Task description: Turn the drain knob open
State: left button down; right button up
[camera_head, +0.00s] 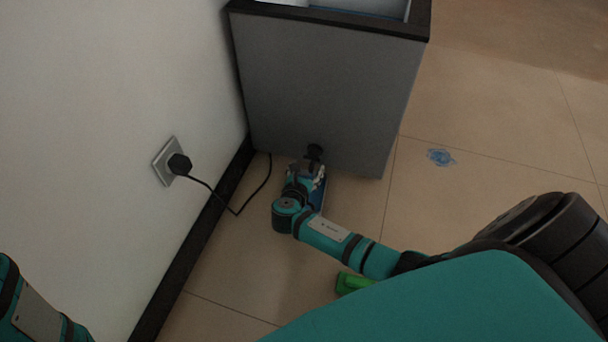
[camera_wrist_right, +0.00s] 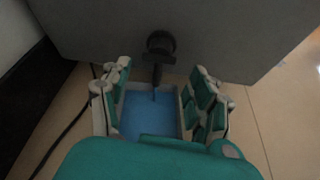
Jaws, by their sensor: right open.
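The black drain knob (camera_head: 315,152) sits low on the front of a grey box-shaped tank (camera_head: 320,90). In the right wrist view the knob (camera_wrist_right: 160,42) is round, with a dark stem pointing down. My right gripper (camera_head: 307,167) is close in front of the knob. In the wrist view its fingers (camera_wrist_right: 160,74) are spread, with the lower stem showing between them and nothing gripped. Contact with the stem cannot be told. A shallow tray with a blue inside (camera_wrist_right: 150,112) lies below the knob, partly hidden by my gripper. My left gripper is out of view.
A black plug (camera_head: 179,164) is in a wall socket (camera_head: 161,152), and its cable (camera_head: 228,207) runs over the floor to the tank. A green object (camera_head: 352,284) lies by my right arm. A blue patch (camera_head: 440,157) is on the open tiled floor to the right.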

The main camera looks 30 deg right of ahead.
jog(key=v, duration=0.3)
jog(key=shift+s+a+r, duration=0.1)
jog(key=shift+s+a, duration=0.05)
jog(key=shift+s, duration=0.05)
dwell(0.3)
